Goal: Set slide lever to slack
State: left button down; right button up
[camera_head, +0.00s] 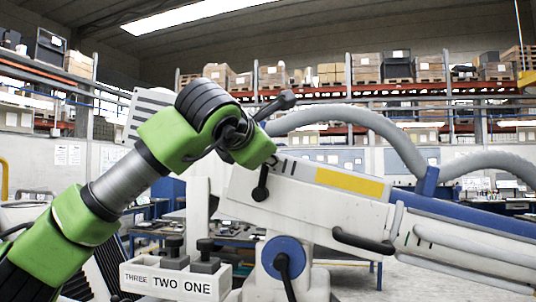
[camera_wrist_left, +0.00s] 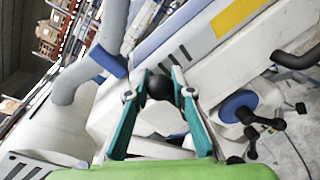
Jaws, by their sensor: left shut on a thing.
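My left gripper (camera_wrist_left: 162,76) is shut on a black ball knob (camera_wrist_left: 159,90), which sits between its two teal fingers in the left wrist view. The knob is beside a white housing with dark slots. In the head view my left arm comes in from the left and its green end is beside the machine's white arm (camera_head: 230,187); the fingers cannot be made out there. A short black lever (camera_head: 262,182) shows just below that green end. Whether it is the held one is unclear. No lever label is readable here. My right gripper is not in view.
A white box (camera_head: 180,283) labelled THREE, TWO, ONE stands low in front, with black knobs on top. A blue disc (camera_head: 283,257) with a black handle is right of it. A black handle (camera_head: 362,241) and grey hoses (camera_head: 370,122) are on the right.

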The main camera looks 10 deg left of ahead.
pick_arm(q)
jog(key=c, duration=1.8)
grip_release()
jog(key=shift+r, duration=0.1)
jog(key=shift+o, duration=0.2)
jog(key=v, duration=1.2)
